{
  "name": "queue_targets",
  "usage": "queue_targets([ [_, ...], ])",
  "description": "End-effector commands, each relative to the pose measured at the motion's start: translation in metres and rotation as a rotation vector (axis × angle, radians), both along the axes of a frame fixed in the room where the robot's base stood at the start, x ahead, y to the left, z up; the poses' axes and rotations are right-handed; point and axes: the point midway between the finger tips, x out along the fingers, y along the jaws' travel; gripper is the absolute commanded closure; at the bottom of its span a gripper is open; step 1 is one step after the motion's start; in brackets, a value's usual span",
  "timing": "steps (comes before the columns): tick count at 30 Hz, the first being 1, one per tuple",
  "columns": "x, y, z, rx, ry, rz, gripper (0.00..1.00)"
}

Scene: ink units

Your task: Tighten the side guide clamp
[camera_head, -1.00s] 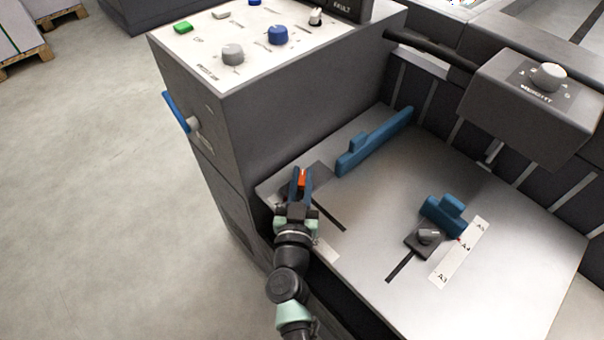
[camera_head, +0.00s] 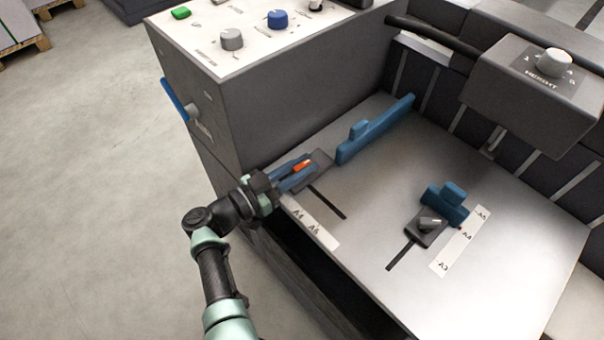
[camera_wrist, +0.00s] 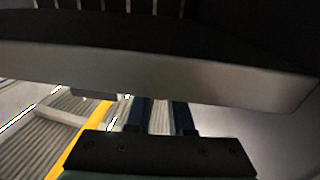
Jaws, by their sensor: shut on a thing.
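The side guide clamp is a dark block (camera_head: 321,158) with an orange lever (camera_head: 300,167), at the left edge of the grey feed table, beside the long blue side guide (camera_head: 375,132). My gripper (camera_head: 302,168) reaches in from the lower left. Its blue fingers lie along both sides of the orange lever and are shut on it. The lever points up and to the right. In the wrist view the two dark blue fingers (camera_wrist: 166,117) show below a broad grey edge, with a faint reddish patch between them. The fingers partly hide the lever.
The table's middle is clear.

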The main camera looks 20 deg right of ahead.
Motion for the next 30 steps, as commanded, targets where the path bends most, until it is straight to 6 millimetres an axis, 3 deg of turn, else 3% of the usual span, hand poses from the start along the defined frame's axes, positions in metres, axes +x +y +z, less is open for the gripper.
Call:
queue_targets([
  [1, 0.0018, 0.0016, -0.0073, 0.002, -0.003, -0.025, 1.00],
  [12, 0.0008, 0.0006, -0.0033, 0.001, 0.001, -0.163, 1.00],
  [28, -0.0001, -0.0003, -0.0007, 0.000, 0.002, -0.184, 1.00],
  [29, -0.0001, -0.0004, -0.0007, 0.000, 0.002, -0.184, 0.77],
  [30, -0.0001, -0.0004, -0.0007, 0.000, 0.002, -0.184, 0.69],
])
